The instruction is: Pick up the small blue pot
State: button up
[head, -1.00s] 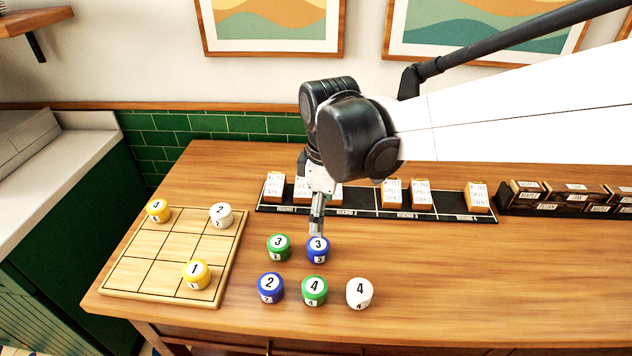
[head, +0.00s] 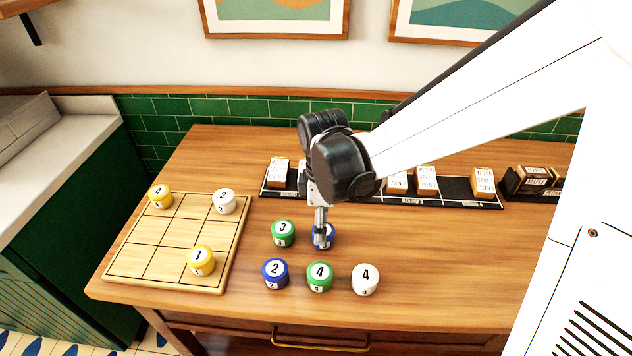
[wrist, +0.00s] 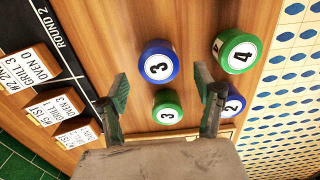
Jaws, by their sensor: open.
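Two blue pots with white number tops stand on the wooden table. The one marked 3 (head: 331,234) is partly hidden behind my gripper (head: 320,243); the one marked 2 (head: 275,273) stands nearer the front edge. I cannot tell which is smaller. In the wrist view my gripper (wrist: 162,78) is open, with the blue 3 pot (wrist: 158,61) centred ahead between the fingertips. Nothing is between the jaws that I can see held. The blue 2 pot (wrist: 233,104) is partly behind the right finger.
A green 3 pot (head: 283,233) stands just left of the blue 3 pot. A green 4 pot (head: 320,277) and a white 4 pot (head: 365,279) stand in front. A gridded board (head: 165,265) with pots lies left; a black card rack (head: 455,191) lies behind.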

jog(key=shift+d+f, duration=0.2)
jog(key=shift+f, duration=2.45)
jog(key=shift+c, duration=0.4)
jog(key=c, duration=1.3)
jog(key=shift+r, duration=0.2)
